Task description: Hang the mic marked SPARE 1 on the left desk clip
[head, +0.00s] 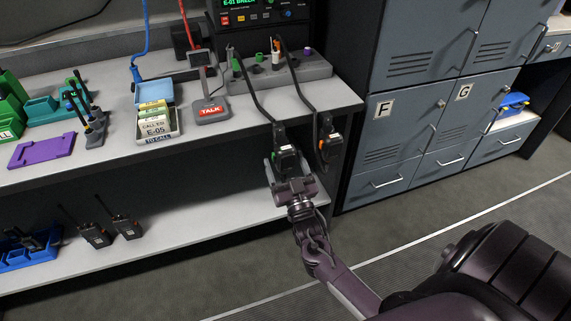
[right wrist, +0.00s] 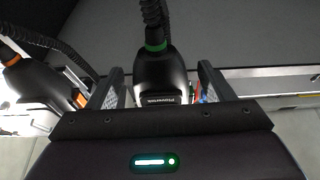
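Two black hand mics on coiled cords hang at the desk's front edge. The left one, the green-banded mic (head: 287,157), is at my right gripper (head: 283,170). In the right wrist view, the green-banded mic (right wrist: 161,75) stands between the fingers of my right gripper (right wrist: 163,88), with a gap on each side. The orange-banded mic (head: 328,147) hangs to the right; it also shows at the left of the right wrist view (right wrist: 35,82). I cannot read SPARE 1 on either mic. The desk clips are hidden or too small to tell. My left gripper is out of view.
The desk (head: 225,128) holds a grey socket block (head: 305,70), a TALK stand (head: 212,110), a card box (head: 158,125) and a purple tray (head: 42,151). A lower shelf (head: 190,224) carries radios (head: 95,235). Grey lockers (head: 400,115) stand to the right.

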